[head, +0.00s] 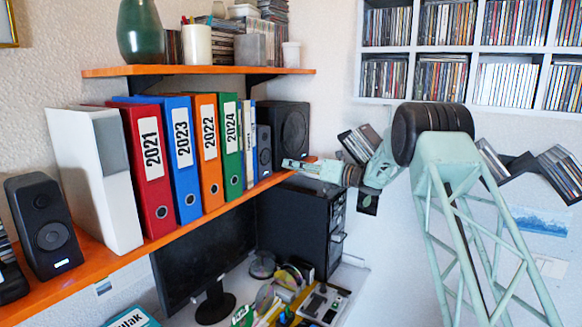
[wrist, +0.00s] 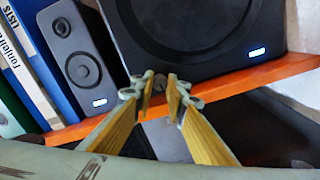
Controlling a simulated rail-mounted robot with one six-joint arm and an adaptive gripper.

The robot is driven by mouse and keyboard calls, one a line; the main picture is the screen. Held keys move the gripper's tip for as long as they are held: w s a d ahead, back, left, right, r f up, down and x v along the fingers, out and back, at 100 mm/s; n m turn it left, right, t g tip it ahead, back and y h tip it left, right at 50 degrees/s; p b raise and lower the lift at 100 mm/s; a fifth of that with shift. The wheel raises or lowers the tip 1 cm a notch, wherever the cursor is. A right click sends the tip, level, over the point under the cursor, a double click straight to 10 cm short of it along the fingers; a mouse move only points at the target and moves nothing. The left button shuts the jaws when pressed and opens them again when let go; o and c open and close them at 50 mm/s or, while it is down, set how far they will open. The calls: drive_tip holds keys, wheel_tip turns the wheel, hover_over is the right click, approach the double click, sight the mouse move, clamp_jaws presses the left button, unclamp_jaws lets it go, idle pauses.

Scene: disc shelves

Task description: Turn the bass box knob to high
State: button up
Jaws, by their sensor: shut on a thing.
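The bass box (head: 284,128) is a large black speaker at the right end of the orange shelf. It fills the top of the wrist view (wrist: 205,35), with a blue light at its lower right. A small round grey knob (wrist: 160,82) shows at its lower front edge, between my fingertips and partly covered by them. My gripper (head: 288,164) reaches the shelf's right end from the right. In the wrist view my gripper (wrist: 159,88) is shut on the knob, one finger on each side. I cannot make out the knob's setting.
A small black speaker (wrist: 82,62) stands left of the bass box, beside several binders (head: 209,150). The orange shelf's edge (wrist: 255,80) runs just under my fingertips. Below are a monitor (head: 205,260) and a black computer case (head: 300,220).

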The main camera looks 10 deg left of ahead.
drive_tip(key=o, duration=0.9)
drive_tip(key=shift+c, duration=0.2)
drive_tip(key=shift+r+n+p, duration=0.1)
drive_tip(key=shift+n+p, duration=0.6)
drive_tip(key=shift+n, duration=0.2)
drive_tip(key=shift+n+p, duration=1.9)
drive_tip(key=shift+n+p, duration=1.2)
drive_tip(key=shift+p, duration=0.6)
drive_tip(key=b+v, duration=0.2)
drive_tip(key=v, duration=1.1)
drive_tip(key=shift+s+d, duration=0.25)
drive_tip(key=shift+d, duration=0.1)
